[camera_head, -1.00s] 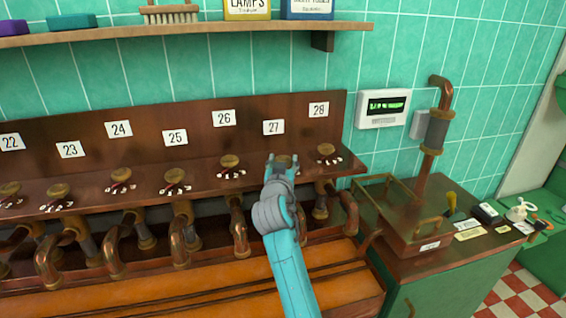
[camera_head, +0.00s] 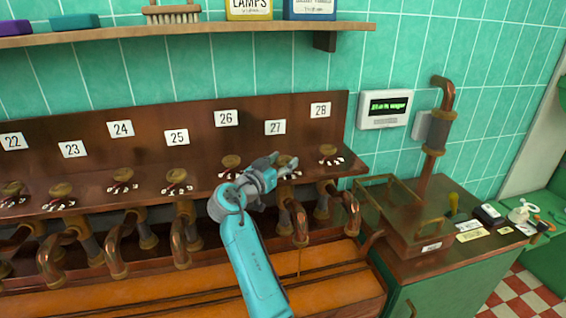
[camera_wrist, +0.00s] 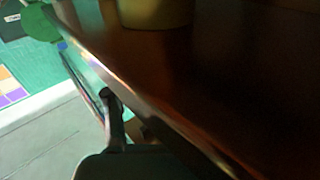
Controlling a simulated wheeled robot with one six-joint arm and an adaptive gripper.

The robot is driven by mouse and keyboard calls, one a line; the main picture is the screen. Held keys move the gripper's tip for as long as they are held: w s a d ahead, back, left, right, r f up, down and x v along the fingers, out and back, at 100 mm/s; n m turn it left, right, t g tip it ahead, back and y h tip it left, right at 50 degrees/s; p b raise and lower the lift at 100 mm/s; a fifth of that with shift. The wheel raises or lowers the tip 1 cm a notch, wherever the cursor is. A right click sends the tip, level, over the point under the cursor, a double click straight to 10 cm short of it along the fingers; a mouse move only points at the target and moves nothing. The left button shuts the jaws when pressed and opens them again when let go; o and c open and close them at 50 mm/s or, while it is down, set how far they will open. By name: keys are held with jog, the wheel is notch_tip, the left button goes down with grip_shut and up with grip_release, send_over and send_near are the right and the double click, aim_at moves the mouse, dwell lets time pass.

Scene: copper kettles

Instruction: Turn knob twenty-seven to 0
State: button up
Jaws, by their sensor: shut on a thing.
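Knob twenty-seven (camera_head: 285,161) is a round brass knob on the copper ledge, below the label "27" (camera_head: 275,127). My gripper (camera_head: 284,160) reaches it from the left and is shut on it, with the fingers covering most of it. Part of its printed dial (camera_head: 291,174) shows just below the fingers; the pointer's setting cannot be read. In the wrist view a brass, rounded body (camera_wrist: 155,12) is cut off by the top edge, above the dark copper ledge (camera_wrist: 230,80). I cannot tell which knob that is.
Knob twenty-eight (camera_head: 328,152) stands close on the right and knob twenty-six (camera_head: 231,162) on the left. Copper pipes (camera_head: 298,220) hang below the ledge. A wall display (camera_head: 385,107) with green text is at the right, above a green cabinet (camera_head: 450,285).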

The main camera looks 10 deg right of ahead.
dwell(0.5)
jog(key=o, duration=1.2)
jog(key=shift+c, duration=0.2)
